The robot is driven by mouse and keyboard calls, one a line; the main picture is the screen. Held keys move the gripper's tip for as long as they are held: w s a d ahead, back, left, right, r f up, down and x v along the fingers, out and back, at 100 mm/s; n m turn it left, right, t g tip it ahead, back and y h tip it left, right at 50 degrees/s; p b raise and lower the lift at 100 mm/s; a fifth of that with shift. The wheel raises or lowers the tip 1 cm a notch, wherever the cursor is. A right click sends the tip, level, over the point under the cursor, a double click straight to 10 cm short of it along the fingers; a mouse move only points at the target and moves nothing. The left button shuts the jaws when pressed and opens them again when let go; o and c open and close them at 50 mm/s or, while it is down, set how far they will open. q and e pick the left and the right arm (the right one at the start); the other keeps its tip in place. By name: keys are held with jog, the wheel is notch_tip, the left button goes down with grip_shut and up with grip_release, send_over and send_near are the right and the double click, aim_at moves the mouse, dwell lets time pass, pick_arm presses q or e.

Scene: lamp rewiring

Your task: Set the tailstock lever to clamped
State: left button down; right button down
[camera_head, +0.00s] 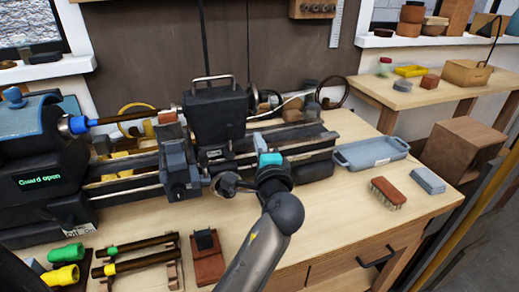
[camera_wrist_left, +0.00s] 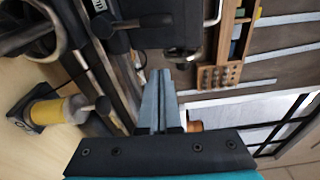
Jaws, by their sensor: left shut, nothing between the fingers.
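My right gripper is not in view.
A grey tray (camera_head: 370,153), a brush (camera_head: 387,194) and a grey block (camera_head: 428,181) lie on the bench to the right. Green and yellow parts (camera_head: 68,255) and dark rods (camera_head: 135,254) lie at the front left.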

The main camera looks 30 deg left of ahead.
aim_at(230, 140)
pick_arm(q)
jog(key=shift+a+r+p, duration=0.15)
jog(key=shift+a+p, duration=0.25)
jog(key=shift+a, duration=2.1)
jog(key=shift+s+a+r+n+b, duration=0.1)
jog(key=shift+s+a+n+b, duration=0.3)
jog(key=shift+n, duration=0.5)
jog(key=shift+s+a+n+t+b, duration=0.1)
jog(key=shift+s+a+n+b, duration=0.25)
jog(key=shift+n, duration=0.35)
jog(key=shift+s+a+n+t+b, duration=0.15)
jog(key=shift+s+n+b, duration=0.25)
jog(key=shift+n, duration=0.3)
jog(key=shift+s+a+n+t+b, duration=0.1)
jog(key=shift+s+a+n+b, duration=0.15)
jog(key=shift+n+b, duration=0.35)
jog(key=shift+r, duration=0.1)
